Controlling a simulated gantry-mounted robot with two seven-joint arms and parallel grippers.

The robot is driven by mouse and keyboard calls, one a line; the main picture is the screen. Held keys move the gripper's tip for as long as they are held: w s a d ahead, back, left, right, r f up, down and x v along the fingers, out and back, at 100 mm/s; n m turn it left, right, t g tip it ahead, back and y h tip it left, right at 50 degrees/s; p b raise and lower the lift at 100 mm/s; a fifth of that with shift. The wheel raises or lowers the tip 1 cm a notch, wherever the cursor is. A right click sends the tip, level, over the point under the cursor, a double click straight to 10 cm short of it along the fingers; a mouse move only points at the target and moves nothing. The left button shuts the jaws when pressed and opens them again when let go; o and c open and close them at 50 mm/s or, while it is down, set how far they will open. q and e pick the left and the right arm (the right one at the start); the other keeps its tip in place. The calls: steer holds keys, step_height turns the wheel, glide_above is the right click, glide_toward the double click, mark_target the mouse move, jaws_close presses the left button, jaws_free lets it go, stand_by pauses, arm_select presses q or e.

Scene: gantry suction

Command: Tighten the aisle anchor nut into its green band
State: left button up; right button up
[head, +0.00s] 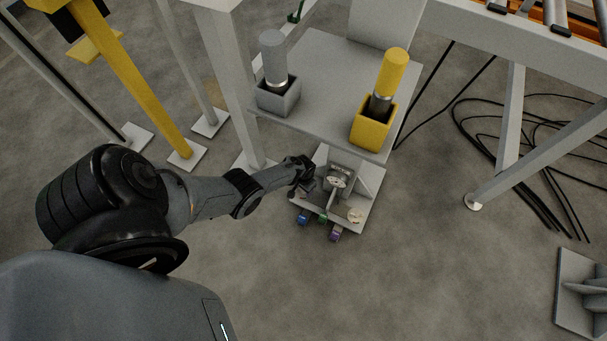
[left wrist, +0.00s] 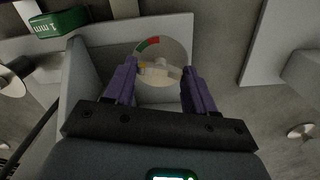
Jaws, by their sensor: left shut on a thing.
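My left gripper (head: 303,172) reaches the left side of the grey anchor base plate (head: 367,222) in the head view. In the left wrist view, the gripper (left wrist: 159,75) has its purple fingers shut on a pale nut (left wrist: 158,71) with side lobes. The nut sits in front of a round dial (left wrist: 174,48) with a green and red band on its upper left. A small yellowish mark shows on the nut's left side. The gripper covers this nut in the head view. My right gripper is not in view.
An upright grey bracket with a round face (head: 338,178) stands on the plate. Another pale disc (head: 355,215) is at its right front. Blue (head: 303,217), green (head: 322,217) and purple (head: 336,233) blocks lie along the front edge. A shelf (head: 320,70) overhangs behind. Cables (head: 525,150) lie right.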

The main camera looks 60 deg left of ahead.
arm_select(q)
steer(key=o, duration=1)
steer(key=shift+o, duration=0.2)
steer(key=shift+r, duration=0.1)
steer(key=shift+r+p, duration=0.2)
steer(key=shift+p, duration=0.15)
step_height(320, 180, up, 10)
steer(key=p, duration=0.9)
